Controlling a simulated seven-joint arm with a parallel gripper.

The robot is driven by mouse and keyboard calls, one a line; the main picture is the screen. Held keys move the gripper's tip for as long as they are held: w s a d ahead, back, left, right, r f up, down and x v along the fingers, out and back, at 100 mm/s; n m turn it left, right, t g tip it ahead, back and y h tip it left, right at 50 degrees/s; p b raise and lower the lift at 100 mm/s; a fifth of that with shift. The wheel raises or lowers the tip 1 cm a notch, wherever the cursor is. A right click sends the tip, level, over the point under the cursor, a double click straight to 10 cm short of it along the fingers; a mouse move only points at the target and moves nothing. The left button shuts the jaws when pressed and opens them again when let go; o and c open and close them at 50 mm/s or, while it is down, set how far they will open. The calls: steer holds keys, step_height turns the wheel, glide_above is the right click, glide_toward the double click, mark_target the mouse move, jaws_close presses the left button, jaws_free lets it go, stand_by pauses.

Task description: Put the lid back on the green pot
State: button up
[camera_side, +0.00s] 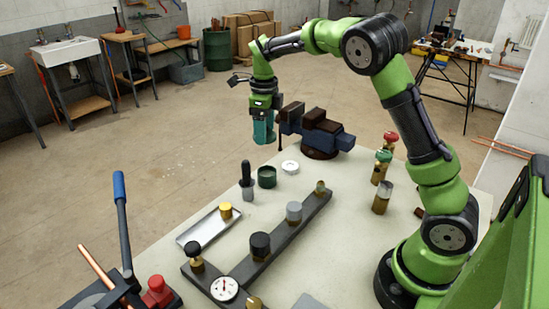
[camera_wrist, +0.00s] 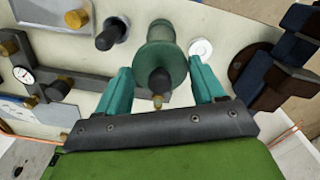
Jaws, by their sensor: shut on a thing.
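My gripper (camera_side: 264,138) points down above the bench, with its teal fingers also in the wrist view (camera_wrist: 160,78). It is shut on the green lid (camera_wrist: 148,65), a round disc with a dark knob (camera_wrist: 160,80) that faces my palm. In the side view the lid cannot be told from the fingers. The dark green pot (camera_side: 267,182) stands upright and open on the bench, below my gripper and apart from it. In the wrist view the lid hides most of the pot (camera_wrist: 160,28).
A white ring (camera_side: 290,167) lies right of the pot, and a grey-and-black tool (camera_side: 247,181) stands close on its left. A blue-brown vise (camera_side: 318,132) is behind. A tray (camera_side: 205,228) and a dark manifold (camera_side: 280,240) with knobs lie in front.

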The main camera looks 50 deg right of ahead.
steer(key=shift+s+d+f, duration=0.1)
steer(key=shift+f, duration=2.55)
steer(key=shift+s+d+f, duration=0.1)
steer(key=shift+f, duration=2.5)
steer(key=shift+f, duration=0.2)
steer(key=o, duration=1.1)
steer(key=shift+o, duration=0.2)
steer(key=shift+r, duration=0.1)
step_height(320, 180, up, 7)
steer(key=shift+c, duration=0.5)
jaws_close()
